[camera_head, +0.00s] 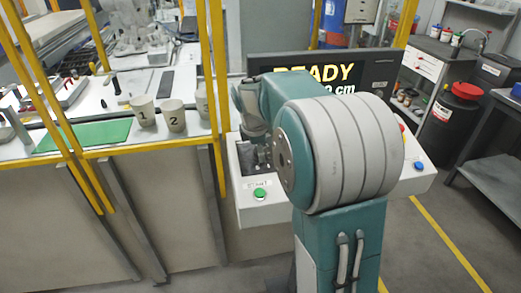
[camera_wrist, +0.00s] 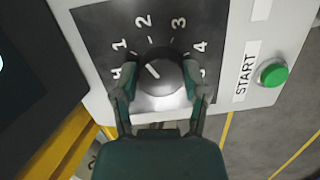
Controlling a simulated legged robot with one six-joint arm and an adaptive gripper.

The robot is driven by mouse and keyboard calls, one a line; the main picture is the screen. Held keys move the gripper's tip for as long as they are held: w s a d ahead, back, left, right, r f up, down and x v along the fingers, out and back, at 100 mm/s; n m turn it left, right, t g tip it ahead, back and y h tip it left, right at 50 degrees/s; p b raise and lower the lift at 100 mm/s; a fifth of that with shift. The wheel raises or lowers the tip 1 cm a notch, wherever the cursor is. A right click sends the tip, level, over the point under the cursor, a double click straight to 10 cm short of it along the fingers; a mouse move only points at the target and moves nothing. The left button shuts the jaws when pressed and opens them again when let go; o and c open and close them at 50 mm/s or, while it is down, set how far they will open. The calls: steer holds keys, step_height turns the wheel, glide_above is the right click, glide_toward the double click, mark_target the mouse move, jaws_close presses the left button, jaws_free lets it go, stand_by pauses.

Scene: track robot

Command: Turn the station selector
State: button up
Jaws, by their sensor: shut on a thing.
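The station selector is a black round knob (camera_wrist: 163,76) on a dark plate (camera_wrist: 98,20) marked 1, 2, 3 and 4, with one more label at lower left that I cannot read. Its white pointer line leans to the upper left, roughly towards 1. My gripper (camera_wrist: 160,82) is shut on the knob, one finger on each side. In the head view the knob is hidden behind my arm and gripper; only part of the dark plate shows on the console (camera_head: 236,210).
A green START button (camera_head: 260,194) is on the console near the selector; it also shows in the wrist view (camera_wrist: 273,74). A blue button (camera_head: 419,166) is at the console's right. A screen (camera_head: 378,74) reads READY. Yellow posts (camera_head: 219,90) and numbered cups (camera_head: 172,115) stand left.

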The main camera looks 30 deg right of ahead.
steer(key=m, duration=0.3)
steer(key=shift+f+m+g+y, duration=0.1)
steer(key=shift+m+g+y, duration=0.2)
steer(key=shift+m, duration=0.1)
steer(key=m, duration=0.3)
steer(key=shift+y, duration=0.3)
steer(key=m+y, duration=0.1)
steer(key=m, duration=0.5)
steer(key=shift+m, duration=0.4)
steer(key=m, duration=0.3)
steer(key=shift+s+y, duration=0.1)
steer(key=shift+y, duration=0.3)
steer(key=m, duration=0.7)
steer(key=m+t+y, duration=0.1)
steer(key=m, duration=0.2)
steer(key=shift+t, duration=0.3)
steer(key=shift+m, duration=0.3)
